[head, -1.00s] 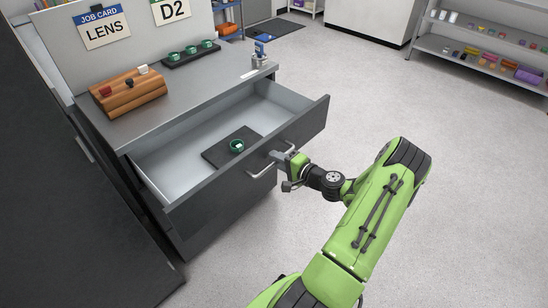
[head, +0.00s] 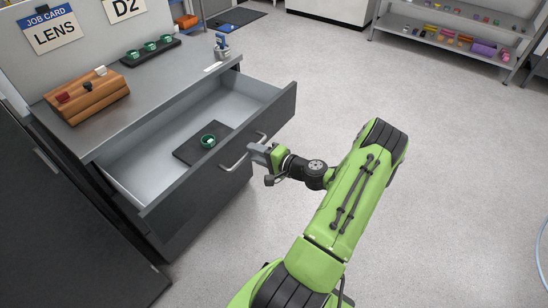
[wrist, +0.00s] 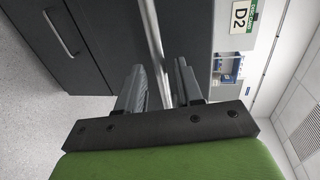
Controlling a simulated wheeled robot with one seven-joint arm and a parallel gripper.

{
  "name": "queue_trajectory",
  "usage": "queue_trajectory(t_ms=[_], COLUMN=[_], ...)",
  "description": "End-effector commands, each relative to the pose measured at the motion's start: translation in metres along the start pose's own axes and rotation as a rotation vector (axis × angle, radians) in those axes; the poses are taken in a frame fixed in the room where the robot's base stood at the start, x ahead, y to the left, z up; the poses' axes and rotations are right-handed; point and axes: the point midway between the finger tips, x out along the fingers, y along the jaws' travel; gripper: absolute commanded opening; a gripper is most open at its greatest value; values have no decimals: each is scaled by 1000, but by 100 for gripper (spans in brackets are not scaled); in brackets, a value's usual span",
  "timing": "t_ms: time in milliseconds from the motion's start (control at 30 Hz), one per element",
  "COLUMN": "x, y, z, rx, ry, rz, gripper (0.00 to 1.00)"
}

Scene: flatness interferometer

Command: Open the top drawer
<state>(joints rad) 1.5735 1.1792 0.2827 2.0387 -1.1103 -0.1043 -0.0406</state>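The top drawer (head: 188,202) of the dark grey cabinet stands pulled well out, its pale interior showing. Inside it lies a dark mat (head: 188,150) with a green ring-shaped item (head: 208,141) on it. The drawer's bar handle (head: 234,163) is on its front; the bar also shows in the wrist view (wrist: 152,30). My gripper (head: 254,152) is just outside the handle. In the wrist view its fingers (wrist: 159,88) are apart, with the bar seen running between them; whether it lies within their reach is hard to tell.
On the cabinet top (head: 150,87) are a wooden block (head: 90,98) with coloured knobs, a dark tray of green rings (head: 150,52) and a small blue-and-grey device (head: 221,46). Shelves (head: 450,40) stand at the back right. The floor on the right is clear.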

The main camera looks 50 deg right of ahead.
Motion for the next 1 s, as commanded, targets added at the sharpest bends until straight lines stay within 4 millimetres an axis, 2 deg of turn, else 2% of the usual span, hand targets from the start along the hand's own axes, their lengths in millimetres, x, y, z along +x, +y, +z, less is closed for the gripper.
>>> queue_trajectory(t_ms=[33,200,300,433,600,1000], x=[-15,-65,-92,-118,-130,-130], y=[-2,-2,-2,-2,-1,0], z=[-2,-2,-2,-1,0,0], rx=[3,3,2,1,1,0], ry=[6,8,7,4,1,0], rz=[3,2,1,1,0,0], gripper=[36,36,36,36,36,36])
